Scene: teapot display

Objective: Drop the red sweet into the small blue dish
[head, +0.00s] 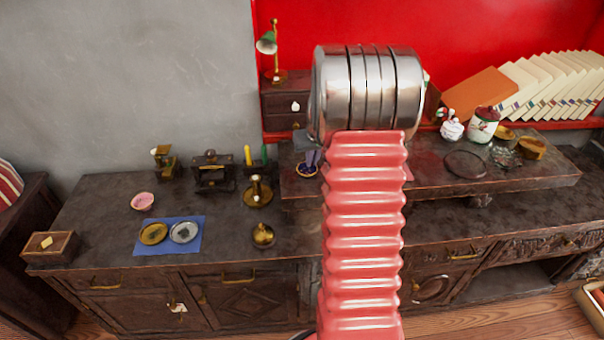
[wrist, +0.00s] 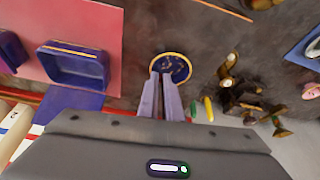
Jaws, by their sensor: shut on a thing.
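The small blue dish (head: 303,173) is round and dark blue with a gold rim. It stands on the raised dark shelf, left of my arm in the head view. In the wrist view the dish (wrist: 181,66) lies just beyond my fingertips. My gripper (head: 311,163) points down at the dish, and its two purple fingers (wrist: 160,77) are nearly together over the dish's near edge. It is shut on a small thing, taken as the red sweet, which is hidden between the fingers. I cannot tell the exact height above the dish.
A square blue tray (wrist: 75,70) lies on a red sheet at the left of the wrist view. A yellow candle (head: 248,155) and brass pieces stand left of the dish. A blue mat (head: 200,222) holds two small plates. A lidded jar (head: 483,128) stands right.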

